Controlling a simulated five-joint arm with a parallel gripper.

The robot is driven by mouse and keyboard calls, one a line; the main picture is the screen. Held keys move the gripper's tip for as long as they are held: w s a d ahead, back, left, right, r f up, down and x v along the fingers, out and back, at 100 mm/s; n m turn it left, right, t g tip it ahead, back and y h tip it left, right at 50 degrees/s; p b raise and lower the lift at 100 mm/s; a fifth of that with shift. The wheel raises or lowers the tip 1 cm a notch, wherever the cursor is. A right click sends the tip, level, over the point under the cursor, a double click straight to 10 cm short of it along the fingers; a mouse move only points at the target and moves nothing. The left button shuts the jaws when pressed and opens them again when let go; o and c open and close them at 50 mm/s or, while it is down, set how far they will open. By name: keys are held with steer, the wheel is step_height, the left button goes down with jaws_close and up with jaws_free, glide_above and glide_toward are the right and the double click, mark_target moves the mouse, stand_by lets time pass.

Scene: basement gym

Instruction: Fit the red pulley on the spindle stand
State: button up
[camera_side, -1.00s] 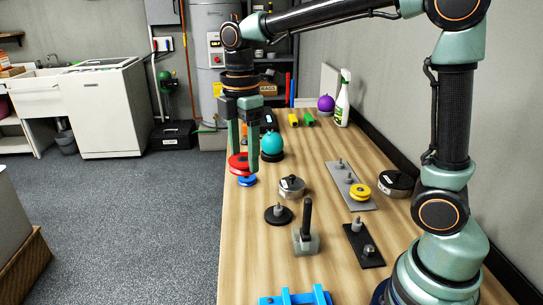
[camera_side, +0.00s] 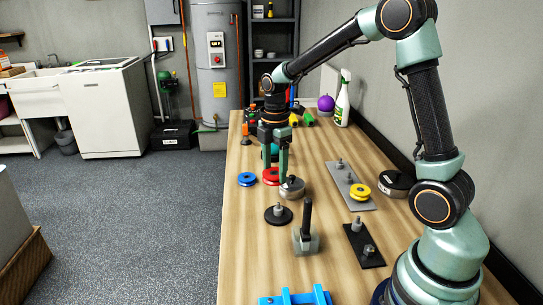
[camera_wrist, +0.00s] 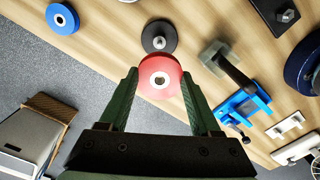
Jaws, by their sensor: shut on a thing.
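My gripper (camera_side: 275,177) is shut on the red pulley (camera_side: 271,174), holding it above the table. In the wrist view, the red pulley (camera_wrist: 160,77) lies flat-faced between the fingertips, with its centre hole visible. The spindle stand (camera_side: 278,214), a round black base with an upright grey spindle, stands on the table nearer the side camera than the pulley. In the wrist view the stand (camera_wrist: 159,37) appears just beyond the pulley, its near edge close to the pulley's outline. The pulley is apart from the spindle.
A blue pulley (camera_side: 247,179) lies left of my gripper. A metal weight (camera_side: 292,188) is close on the right. A block with a dark upright handle (camera_side: 306,240) stands nearer the camera. A grey pegged plate (camera_side: 345,180) bears a yellow pulley (camera_side: 360,191).

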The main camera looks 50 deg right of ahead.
mark_target(279, 203)
steer(key=shift+s+d+f, duration=0.1)
steer(key=shift+d+f, duration=0.65)
steer(key=shift+d, duration=0.15)
steer(key=shift+f, duration=2.85)
steer(key=shift+f, duration=1.6)
steer(key=o, duration=1.5)
steer(key=shift+c, duration=0.2)
